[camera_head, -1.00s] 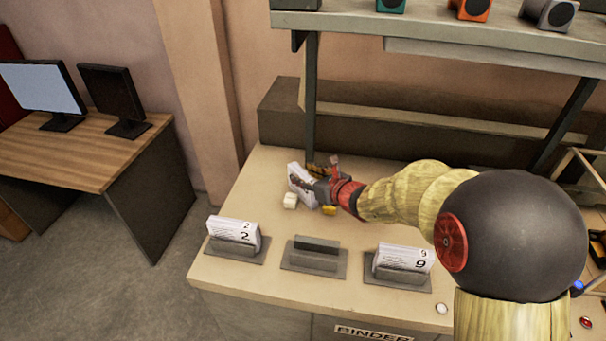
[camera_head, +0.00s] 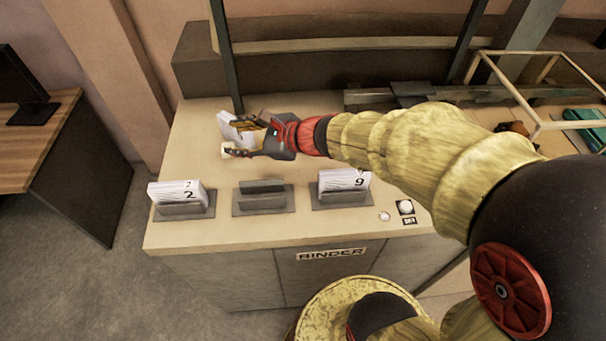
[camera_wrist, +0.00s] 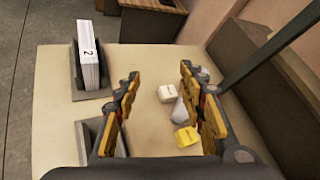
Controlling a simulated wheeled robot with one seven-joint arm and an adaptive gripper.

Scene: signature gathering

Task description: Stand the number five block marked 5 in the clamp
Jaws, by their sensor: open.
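A white page block (camera_head: 228,127) stands tilted at the back left of the counter, beside my gripper (camera_head: 238,140). Its number cannot be read, so I cannot tell that it is the 5. My gripper is open; the wrist view shows its two fingers (camera_wrist: 160,76) spread apart with nothing held between them. A pale piece (camera_wrist: 181,109), partly hidden by the right finger, may be this block. The middle clamp (camera_head: 263,201) is empty, a dark upright on a grey base; part of it shows in the wrist view (camera_wrist: 88,133).
The block marked 2 (camera_head: 180,191) stands in the left clamp and the block marked 9 (camera_head: 345,181) in the right one. A small white cube (camera_wrist: 166,93) and a yellow cube (camera_wrist: 186,136) lie near my fingers. A dark shelf post (camera_head: 224,55) rises close behind.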

